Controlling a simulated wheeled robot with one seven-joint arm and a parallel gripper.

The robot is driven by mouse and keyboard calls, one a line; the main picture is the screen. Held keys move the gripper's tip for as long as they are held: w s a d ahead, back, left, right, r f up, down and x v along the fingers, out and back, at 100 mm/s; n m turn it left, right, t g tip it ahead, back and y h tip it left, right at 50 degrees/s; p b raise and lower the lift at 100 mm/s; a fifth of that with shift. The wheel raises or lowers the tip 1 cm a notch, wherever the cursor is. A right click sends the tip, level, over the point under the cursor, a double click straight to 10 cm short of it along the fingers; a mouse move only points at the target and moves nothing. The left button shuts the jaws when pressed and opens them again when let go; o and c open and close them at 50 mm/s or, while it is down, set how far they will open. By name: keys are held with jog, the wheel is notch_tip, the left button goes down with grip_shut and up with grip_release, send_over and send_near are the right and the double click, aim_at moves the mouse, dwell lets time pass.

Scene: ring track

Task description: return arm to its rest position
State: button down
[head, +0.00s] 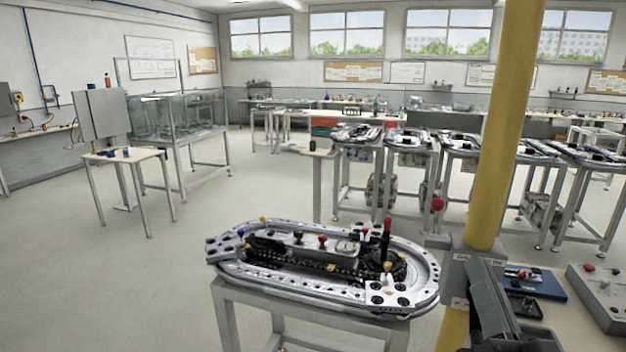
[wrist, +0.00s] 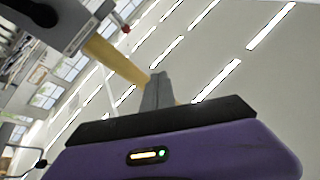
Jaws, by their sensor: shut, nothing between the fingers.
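My gripper (wrist: 157,92) shows in the wrist view, its two grey fingers together above a black and purple body, with nothing between them. Behind the fingers are ceiling lights and a tilted yellow post, so it points upward. I cannot make out its fingertips in the head view. A dark grey angular part at the lower right of the head view may belong to my arm.
A ring track (head: 320,270) on a metal stand is close in front. A yellow post (head: 503,130) rises at right, beside a blue tray (head: 535,283) and a grey control box (head: 598,297). A small table (head: 125,156) stands at left. The floor at left is clear.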

jog(key=s+f+n+g, duration=0.2)
jog(key=s+f+g, duration=0.2)
jog(key=s+f, duration=0.9)
jog(key=s+a+f+n+g, duration=0.1)
jog(key=s+f+g, duration=0.3)
jog(key=s+f, duration=0.9)
jog(key=s+n, duration=0.1)
jog(key=s, duration=0.5)
jog(key=shift+s+f+n, duration=0.3)
jog(key=shift+f+n, duration=0.1)
